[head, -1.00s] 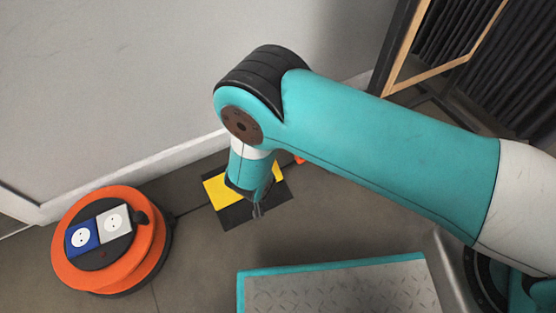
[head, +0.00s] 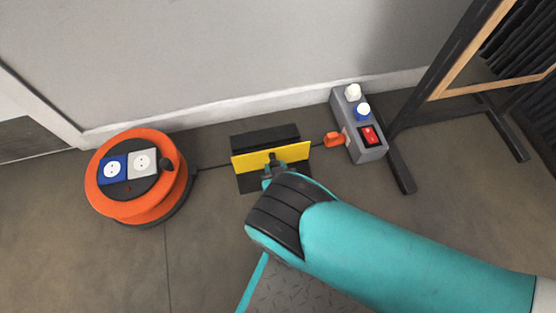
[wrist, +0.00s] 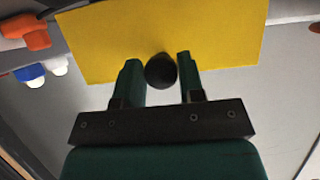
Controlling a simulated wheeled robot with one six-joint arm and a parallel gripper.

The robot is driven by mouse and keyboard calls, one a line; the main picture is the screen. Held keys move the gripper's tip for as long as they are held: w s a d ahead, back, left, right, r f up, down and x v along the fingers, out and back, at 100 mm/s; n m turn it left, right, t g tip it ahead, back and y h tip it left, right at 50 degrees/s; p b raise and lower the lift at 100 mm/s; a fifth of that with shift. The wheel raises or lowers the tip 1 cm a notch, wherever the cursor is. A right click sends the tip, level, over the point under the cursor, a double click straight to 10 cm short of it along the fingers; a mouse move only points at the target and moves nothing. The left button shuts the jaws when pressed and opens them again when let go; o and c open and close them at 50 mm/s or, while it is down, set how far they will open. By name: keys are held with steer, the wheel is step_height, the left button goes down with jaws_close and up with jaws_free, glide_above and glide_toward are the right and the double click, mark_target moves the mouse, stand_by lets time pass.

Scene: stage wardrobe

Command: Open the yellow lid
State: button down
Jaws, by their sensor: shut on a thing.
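The yellow lid (head: 245,162) stands raised on edge, roughly upright, across a black cable cover (head: 264,137) on the floor. Its yellow face also fills the top of the wrist view (wrist: 220,45). A round black knob (wrist: 161,72) sticks out of that face. My gripper (wrist: 158,68) is shut on the knob, one finger on each side. In the head view my gripper (head: 272,164) is at the front of the lid, partly hidden by my arm. The inside of the cover is mostly hidden.
An orange cable reel (head: 125,208) stands at the left. A cable runs through the cover to an orange plug (head: 333,139) at a grey socket box (head: 374,154). A dark rack (head: 404,178) stands at the right. The wall is close behind.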

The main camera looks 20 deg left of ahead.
steer(key=shift+s+d+f, duration=0.35)
steer(key=shift+s+f, duration=0.1)
steer(key=shift+f, duration=0.15)
steer(key=c, duration=0.7)
jaws_free()
steer(key=shift+c, duration=0.2)
steer(key=shift+r, duration=0.1)
step_height(320, 180, up, 20)
steer(key=p, duration=1.1)
